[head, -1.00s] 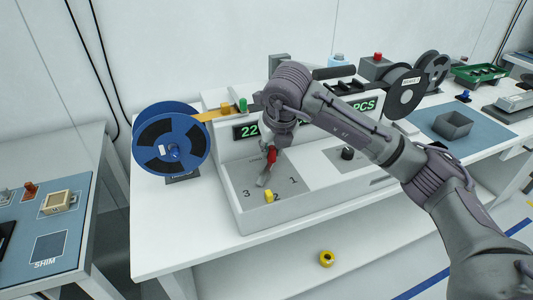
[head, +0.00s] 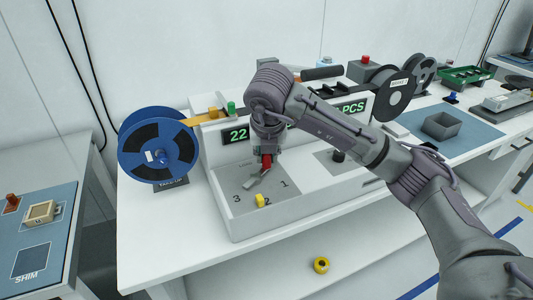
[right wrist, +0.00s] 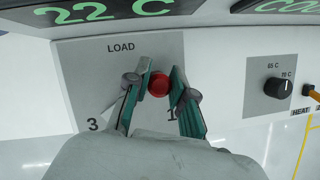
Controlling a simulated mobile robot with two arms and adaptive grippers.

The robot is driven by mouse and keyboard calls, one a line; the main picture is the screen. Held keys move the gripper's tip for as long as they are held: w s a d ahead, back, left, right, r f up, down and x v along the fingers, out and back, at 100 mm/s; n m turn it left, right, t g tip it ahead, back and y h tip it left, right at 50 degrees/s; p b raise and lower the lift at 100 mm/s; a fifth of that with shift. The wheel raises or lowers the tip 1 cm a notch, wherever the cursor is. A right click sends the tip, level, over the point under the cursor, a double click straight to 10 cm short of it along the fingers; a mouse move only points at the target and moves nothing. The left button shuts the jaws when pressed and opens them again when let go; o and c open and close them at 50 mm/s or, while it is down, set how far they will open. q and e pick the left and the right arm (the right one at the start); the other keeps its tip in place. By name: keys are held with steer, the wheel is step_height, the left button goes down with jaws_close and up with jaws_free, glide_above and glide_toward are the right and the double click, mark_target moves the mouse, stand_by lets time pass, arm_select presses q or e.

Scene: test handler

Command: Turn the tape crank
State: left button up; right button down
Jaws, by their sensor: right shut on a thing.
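A LOAD panel (head: 232,204) marked 1, 2 and 3 lies on the white machine. A red knob (head: 266,160) with a flat grey arm (head: 258,179) sits on it; I take this for the crank. A yellow block (head: 260,200) is beside the number 2. My right gripper (head: 265,168) is over the knob, shut on it. My left gripper is not in view.
A blue take-up reel (head: 159,156) with orange tape stands left of the machine. A display (head: 238,136) reads 22. A black dial (head: 338,155) is right of the panel. A yellow ring (head: 321,265) lies below, in front of the machine. A side bench (head: 55,205) stands left.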

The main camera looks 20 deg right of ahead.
steer(key=shift+r, duration=0.1)
steer(key=c, duration=1.3)
jaws_free()
steer(key=shift+o, duration=0.2)
steer(key=v, duration=1.2)
